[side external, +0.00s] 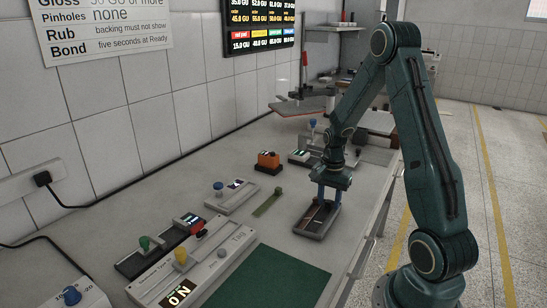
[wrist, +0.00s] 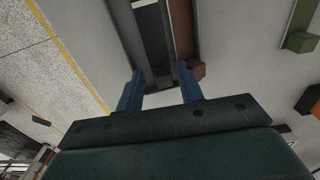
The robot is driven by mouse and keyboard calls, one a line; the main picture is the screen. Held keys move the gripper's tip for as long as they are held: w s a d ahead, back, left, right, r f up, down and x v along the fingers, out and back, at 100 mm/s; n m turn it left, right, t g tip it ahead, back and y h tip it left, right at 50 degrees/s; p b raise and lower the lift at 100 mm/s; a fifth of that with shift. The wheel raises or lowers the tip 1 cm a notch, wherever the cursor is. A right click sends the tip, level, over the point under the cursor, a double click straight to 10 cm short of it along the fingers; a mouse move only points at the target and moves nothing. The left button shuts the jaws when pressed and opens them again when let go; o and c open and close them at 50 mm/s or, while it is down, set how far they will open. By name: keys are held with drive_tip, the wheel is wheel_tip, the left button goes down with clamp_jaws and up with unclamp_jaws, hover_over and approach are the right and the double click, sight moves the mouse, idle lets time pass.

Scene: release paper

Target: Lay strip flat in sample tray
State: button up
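A long grey tray (side external: 310,232) lies on the bench beneath my gripper (side external: 325,202). A reddish-brown strip (wrist: 182,32) with a block at its near end runs along the tray's right side in the wrist view. The tray's grey wall and a dark channel (wrist: 155,45) show beside it. My blue fingers (wrist: 160,90) are apart, with nothing visibly clamped between them. They are over the tray's near end; whether they touch it I cannot tell. A green strip (side external: 268,203) with a small block at one end lies on the bench left of the tray; it also shows in the wrist view (wrist: 300,42).
An orange device (side external: 268,161) and a grey device with a blue knob (side external: 232,196) stand left of the tray. A tester with a yellow knob (side external: 180,265) and a dark green mat (side external: 270,277) are nearer the camera. The bench edge is close on the tray's right.

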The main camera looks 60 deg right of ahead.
wheel_tip(320, 180, up, 11)
idle(0.6)
idle(0.4)
drive_tip(key=s+a+r+n+t+h, duration=0.1)
drive_tip(key=a+r+n, duration=0.35)
drive_tip(key=a, duration=0.35)
drive_tip(key=s+a+r+n+t, duration=0.1)
drive_tip(key=a+r+n+t, duration=0.1)
drive_tip(key=a+r+n, duration=0.35)
drive_tip(key=s+a+r+n+t+y, duration=0.1)
drive_tip(key=s+a+r+n+t, duration=0.1)
drive_tip(key=s+a+n, duration=0.6)
drive_tip(key=shift+s+a+r+t, duration=0.3)
drive_tip(key=shift+s+a+r, duration=0.35)
drive_tip(key=shift+a, duration=1.55)
drive_tip(key=shift+f, duration=0.15)
